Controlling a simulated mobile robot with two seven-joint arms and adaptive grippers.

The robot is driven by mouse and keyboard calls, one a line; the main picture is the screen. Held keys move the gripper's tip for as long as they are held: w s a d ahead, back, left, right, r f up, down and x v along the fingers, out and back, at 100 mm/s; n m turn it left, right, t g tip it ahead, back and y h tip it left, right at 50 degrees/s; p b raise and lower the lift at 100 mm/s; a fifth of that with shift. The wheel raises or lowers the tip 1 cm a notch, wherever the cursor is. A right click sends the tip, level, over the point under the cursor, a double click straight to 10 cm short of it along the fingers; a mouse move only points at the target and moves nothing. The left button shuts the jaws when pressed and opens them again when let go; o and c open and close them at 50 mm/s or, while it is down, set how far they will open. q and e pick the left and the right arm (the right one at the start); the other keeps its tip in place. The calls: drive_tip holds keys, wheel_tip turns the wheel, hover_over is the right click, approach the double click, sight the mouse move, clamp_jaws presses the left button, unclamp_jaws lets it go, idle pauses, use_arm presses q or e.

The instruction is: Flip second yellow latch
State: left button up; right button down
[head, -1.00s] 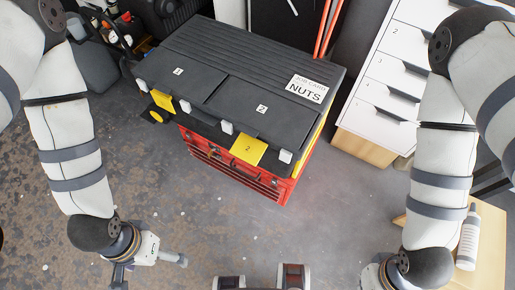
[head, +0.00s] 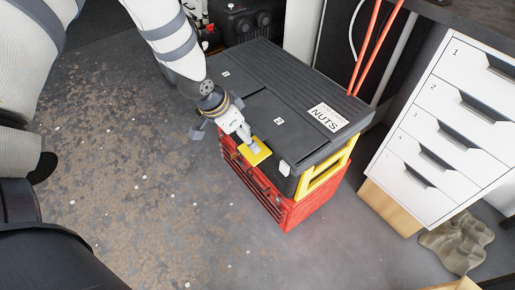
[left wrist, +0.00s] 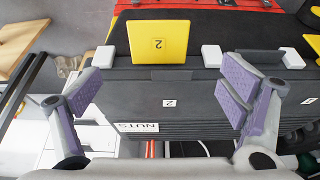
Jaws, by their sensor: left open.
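The second yellow latch (head: 254,151), marked 2, sticks out from the front edge of the black lid (head: 288,95). It also shows in the left wrist view (left wrist: 158,40), flat face visible, between two white lid tabs. My left gripper (head: 248,139) is over the lid's front edge at this latch. In the left wrist view its purple-padded fingers (left wrist: 163,82) are spread wide, with the latch ahead between them and nothing held. Part of another yellow latch (left wrist: 313,42) shows at the right edge of the left wrist view. My right gripper is out of view.
The black-lidded case sits on a red tool chest (head: 297,211). White drawers (head: 440,120) stand to the right, with a crumpled cloth (head: 458,243) on the floor nearby. Orange poles (head: 376,45) lean behind the case. The floor in front is clear.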

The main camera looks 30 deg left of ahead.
sight(252, 152)
use_arm(q)
drive_tip(key=b+x, duration=0.1)
drive_tip(key=x, duration=0.7)
drive_tip(key=shift+s+f, duration=0.1)
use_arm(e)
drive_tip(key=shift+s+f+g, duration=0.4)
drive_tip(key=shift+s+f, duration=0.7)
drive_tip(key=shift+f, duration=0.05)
use_arm(q)
drive_tip(key=c, duration=1.2)
